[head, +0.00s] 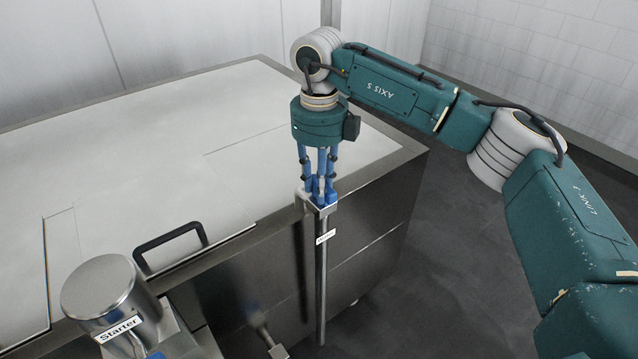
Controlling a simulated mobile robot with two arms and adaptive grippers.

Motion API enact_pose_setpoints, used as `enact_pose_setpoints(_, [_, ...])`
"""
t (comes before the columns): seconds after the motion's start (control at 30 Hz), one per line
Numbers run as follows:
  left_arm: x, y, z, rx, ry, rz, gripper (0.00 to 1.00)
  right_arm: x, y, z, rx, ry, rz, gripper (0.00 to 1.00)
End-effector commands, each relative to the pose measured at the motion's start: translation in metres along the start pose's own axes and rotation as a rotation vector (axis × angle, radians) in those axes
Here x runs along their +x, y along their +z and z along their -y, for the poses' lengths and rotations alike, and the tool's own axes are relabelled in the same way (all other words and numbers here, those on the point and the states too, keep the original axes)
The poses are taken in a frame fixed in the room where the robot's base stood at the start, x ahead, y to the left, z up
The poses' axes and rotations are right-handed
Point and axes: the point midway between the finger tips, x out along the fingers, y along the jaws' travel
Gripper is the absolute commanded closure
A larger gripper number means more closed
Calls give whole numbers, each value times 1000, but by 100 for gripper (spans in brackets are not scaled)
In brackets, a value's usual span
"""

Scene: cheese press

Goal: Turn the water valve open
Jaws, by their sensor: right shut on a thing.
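The water valve (318,207) sits at the top of a vertical metal pipe (321,285) at the front right of the large steel vat. A small white label (325,237) is fixed to the pipe; its print is too small to read surely. My right gripper (319,192) points straight down over the valve, its blue fingers shut on the blue valve handle. The fingers hide most of the handle, so its angle cannot be told. My left gripper is not in view.
The vat's rim (412,152) runs close behind the pipe. A black handle (172,246) stands on the vat's lid. A metal canister labelled "Starter" (103,290) stands at the lower left. A metal fitting (268,338) sticks out low at the front. The dark floor at right is clear.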

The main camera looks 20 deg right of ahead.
Motion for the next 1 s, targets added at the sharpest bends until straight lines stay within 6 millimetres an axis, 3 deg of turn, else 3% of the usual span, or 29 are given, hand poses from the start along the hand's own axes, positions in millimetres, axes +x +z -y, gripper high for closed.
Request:
enact_pose_setpoints(0.27, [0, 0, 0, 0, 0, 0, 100, -4, 1, 0, -6, -1, 7, 100])
enact_pose_setpoints(0.3, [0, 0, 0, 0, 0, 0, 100, -4, 1, 0, -6, -1, 7, 66])
enact_pose_setpoints(0.37, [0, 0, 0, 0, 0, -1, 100, -3, 1, 0, -5, -2, 6, 54])
enact_pose_setpoints(0.73, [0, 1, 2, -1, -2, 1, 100, -6, 1, 0, -2, -1, 4, 54])
enact_pose_setpoints(0.87, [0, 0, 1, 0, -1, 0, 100, -23, 1, 0, -3, -2, 6, 54])
enact_pose_setpoints(1.0, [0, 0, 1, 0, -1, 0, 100, -53, 1, 0, -3, -1, 7, 54])
